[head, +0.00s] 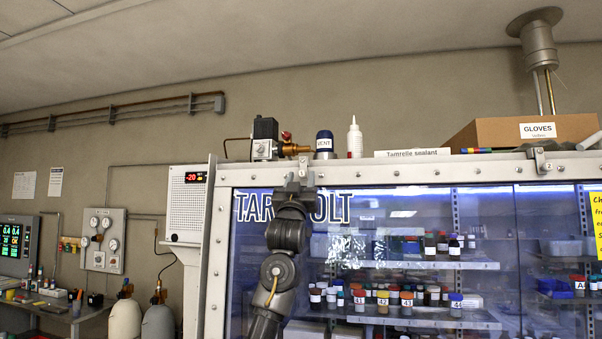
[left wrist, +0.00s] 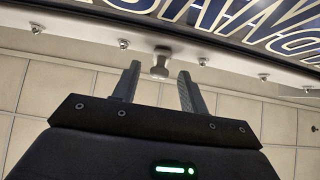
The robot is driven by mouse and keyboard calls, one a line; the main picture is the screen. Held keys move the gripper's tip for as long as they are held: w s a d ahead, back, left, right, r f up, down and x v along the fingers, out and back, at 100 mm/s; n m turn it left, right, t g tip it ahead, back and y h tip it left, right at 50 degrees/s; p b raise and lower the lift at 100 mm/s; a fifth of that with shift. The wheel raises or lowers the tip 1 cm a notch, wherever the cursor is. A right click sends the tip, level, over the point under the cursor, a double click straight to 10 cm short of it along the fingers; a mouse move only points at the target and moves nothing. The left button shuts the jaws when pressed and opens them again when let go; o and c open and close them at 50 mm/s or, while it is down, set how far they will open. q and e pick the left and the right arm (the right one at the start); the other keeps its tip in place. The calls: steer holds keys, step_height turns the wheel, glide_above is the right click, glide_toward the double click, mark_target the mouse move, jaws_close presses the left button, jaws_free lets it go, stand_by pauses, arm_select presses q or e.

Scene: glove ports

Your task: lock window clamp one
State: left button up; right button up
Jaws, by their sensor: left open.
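A small grey metal clamp or knob (left wrist: 160,64) on the frame shows between and just beyond the fingertips, apparently not gripped. In the head view the gripper largely hides this spot, and I cannot read a number there. A second clamp (head: 541,158), marked 2, sits on the same rail farther right. My right gripper is not in view.
Several bolts (left wrist: 204,62) line the frame. On top stand a valve assembly (head: 266,139), a white bottle (head: 355,138) and a gloves box (head: 495,132). Behind the window (head: 400,215) are shelves of jars. A white display unit (head: 187,205) stands to the left.

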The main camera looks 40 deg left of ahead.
arm_select(q)
steer(key=shift+w, duration=0.15)
jaws_close()
steer(key=m+h, duration=0.1)
steer(key=m+t+h, duration=0.1)
steer(key=m, duration=0.1)
steer(key=shift+s+a+h, duration=0.25)
steer(key=shift+a+h, duration=0.1)
steer(key=shift+h, duration=0.05)
jaws_free()
steer(key=shift+b, duration=0.3)
